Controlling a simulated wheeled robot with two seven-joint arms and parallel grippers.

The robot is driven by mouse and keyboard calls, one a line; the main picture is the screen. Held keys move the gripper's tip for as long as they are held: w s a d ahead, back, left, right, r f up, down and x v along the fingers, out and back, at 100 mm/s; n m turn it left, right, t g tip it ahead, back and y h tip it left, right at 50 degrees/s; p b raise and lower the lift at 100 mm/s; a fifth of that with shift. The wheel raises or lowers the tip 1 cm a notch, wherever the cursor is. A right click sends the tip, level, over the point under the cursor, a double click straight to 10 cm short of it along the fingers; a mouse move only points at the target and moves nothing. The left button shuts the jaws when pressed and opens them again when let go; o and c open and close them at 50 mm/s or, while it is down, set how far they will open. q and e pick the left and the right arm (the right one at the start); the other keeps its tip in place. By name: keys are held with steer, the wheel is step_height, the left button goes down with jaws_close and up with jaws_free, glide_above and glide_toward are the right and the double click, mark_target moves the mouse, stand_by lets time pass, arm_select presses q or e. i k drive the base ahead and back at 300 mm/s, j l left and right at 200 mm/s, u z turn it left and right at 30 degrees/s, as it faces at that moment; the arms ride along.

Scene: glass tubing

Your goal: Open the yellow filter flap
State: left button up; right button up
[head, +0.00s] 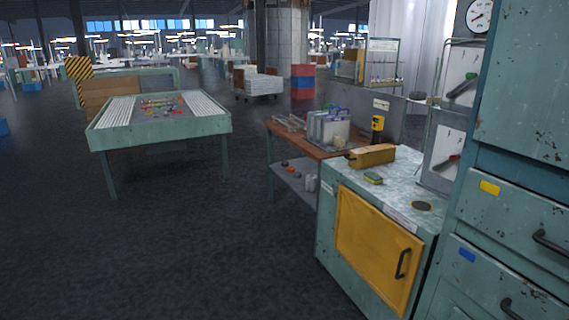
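The yellow filter flap (372,246) is a square yellow door on the front of a pale green cabinet (330,263) at the lower right of the head view. It looks closed, flush with the cabinet front. A dark bar handle (403,263) stands upright near its right edge. Neither of my grippers shows in the view, and nothing touches the flap or its handle.
A yellow box (372,155) and a sponge (373,178) lie on the cabinet top. A tall green drawer cabinet (515,215) stands close on the right. A wooden-topped bench (283,135) adjoins behind. The dark floor (190,250) to the left is clear.

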mark_target(376, 155)
steer(key=i+j+u, duration=0.1)
steer(key=i, duration=0.75)
steer(key=i+j+u, duration=0.1)
steer(key=i, duration=0.75)
steer(key=j, duration=0.1)
